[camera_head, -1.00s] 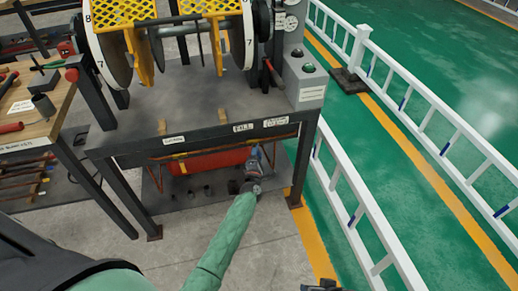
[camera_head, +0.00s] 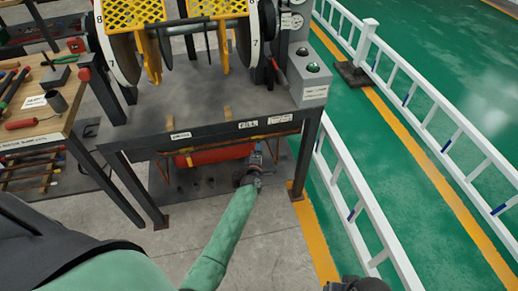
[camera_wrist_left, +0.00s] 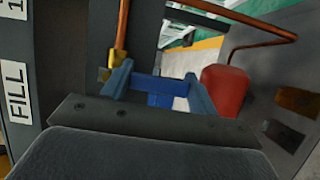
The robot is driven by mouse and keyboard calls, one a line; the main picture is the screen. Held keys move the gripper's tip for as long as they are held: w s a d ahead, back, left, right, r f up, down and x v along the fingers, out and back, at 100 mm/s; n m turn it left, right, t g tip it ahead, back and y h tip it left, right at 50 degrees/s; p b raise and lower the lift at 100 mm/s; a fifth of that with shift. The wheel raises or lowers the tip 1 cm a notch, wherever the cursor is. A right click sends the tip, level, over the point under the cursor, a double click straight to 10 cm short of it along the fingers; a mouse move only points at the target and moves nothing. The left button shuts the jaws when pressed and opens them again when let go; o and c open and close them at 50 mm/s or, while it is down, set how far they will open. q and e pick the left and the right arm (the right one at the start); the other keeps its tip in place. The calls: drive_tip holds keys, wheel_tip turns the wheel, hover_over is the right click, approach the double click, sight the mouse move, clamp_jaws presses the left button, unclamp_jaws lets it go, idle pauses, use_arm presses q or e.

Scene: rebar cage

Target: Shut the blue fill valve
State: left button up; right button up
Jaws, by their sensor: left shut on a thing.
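The blue fill valve shows as a small blue piece (camera_wrist_left: 160,88) between the fingers in the left wrist view, below a copper pipe. In the head view it is mostly hidden by my left gripper (camera_head: 253,172), which is under the bench's front edge, below the FILL label (camera_head: 249,125). My left gripper (camera_wrist_left: 160,95) is shut on the blue valve handle. How far the handle is turned cannot be told. A dark part of my right gripper (camera_head: 358,284) shows at the bottom edge; its fingers are not clear.
A red tank (camera_head: 215,155) lies under the steel bench (camera_head: 210,112), behind my left gripper. Bench legs stand on both sides. A wooden tool table (camera_head: 60,118) is at the left. A white railing (camera_head: 360,200) runs along the right.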

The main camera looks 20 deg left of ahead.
use_arm(q)
drive_tip(key=o, duration=1.4)
drive_tip(key=shift+s, duration=0.1)
drive_tip(key=b+v, duration=0.1)
drive_tip(key=v, duration=0.6)
drive_tip(key=shift+s, duration=0.3)
use_arm(e)
drive_tip(key=shift+w+a+f+t, duration=0.3)
drive_tip(key=shift+a+f, duration=0.45)
drive_tip(key=shift+f, duration=0.15)
drive_tip(key=shift+a, duration=0.1)
